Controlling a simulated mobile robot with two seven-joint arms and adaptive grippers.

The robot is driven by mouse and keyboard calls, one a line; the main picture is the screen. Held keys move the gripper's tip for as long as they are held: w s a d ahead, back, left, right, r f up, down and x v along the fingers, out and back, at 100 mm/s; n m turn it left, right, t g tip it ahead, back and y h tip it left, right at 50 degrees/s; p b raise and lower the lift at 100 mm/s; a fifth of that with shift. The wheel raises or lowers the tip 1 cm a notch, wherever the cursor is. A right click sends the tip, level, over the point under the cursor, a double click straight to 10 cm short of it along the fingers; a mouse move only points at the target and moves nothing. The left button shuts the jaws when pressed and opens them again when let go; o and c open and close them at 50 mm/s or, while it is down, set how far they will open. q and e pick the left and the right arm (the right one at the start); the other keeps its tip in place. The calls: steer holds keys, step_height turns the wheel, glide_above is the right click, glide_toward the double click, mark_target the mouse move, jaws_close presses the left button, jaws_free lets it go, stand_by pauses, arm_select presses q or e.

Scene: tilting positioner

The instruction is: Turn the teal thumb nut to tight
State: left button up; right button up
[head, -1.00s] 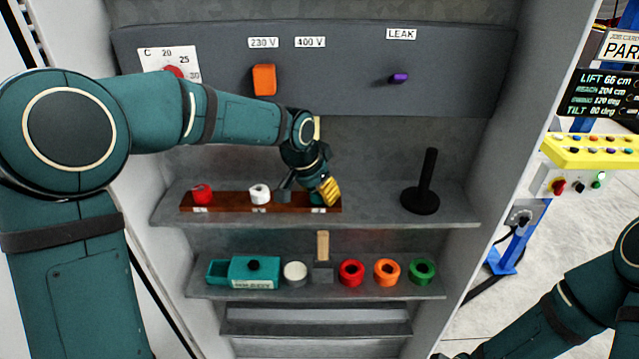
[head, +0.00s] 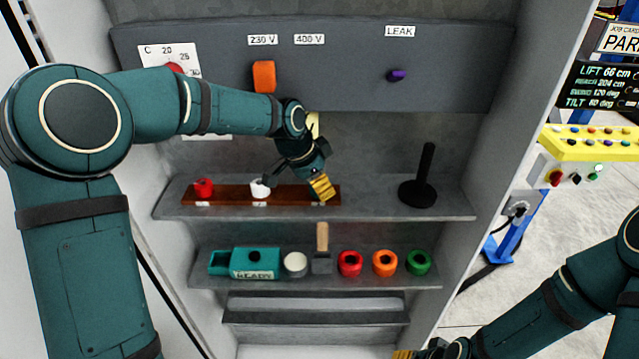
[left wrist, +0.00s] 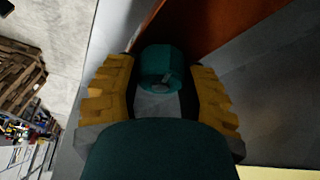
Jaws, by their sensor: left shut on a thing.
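The teal thumb nut (left wrist: 162,67) shows in the left wrist view between the yellow fingers, beside a red-brown surface. In the head view it is hidden behind my left gripper (head: 322,187), at the right end of the brown wooden strip (head: 225,193) on the upper shelf. My left gripper (left wrist: 160,92) is shut on the nut, one finger on each side. A tight mark cannot be made out. Of my right gripper (head: 405,354), only a little yellow shows at the bottom edge of the head view.
A red nut (head: 204,187) and a white nut (head: 259,188) sit on the same strip. A black post (head: 427,175) stands to the right on the shelf. The lower shelf holds a teal box (head: 255,262), a wooden-handled tool (head: 322,246) and coloured rings (head: 385,263).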

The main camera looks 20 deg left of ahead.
arm_select(q)
steer(key=shift+f, duration=0.1)
steer(key=o, duration=1.2)
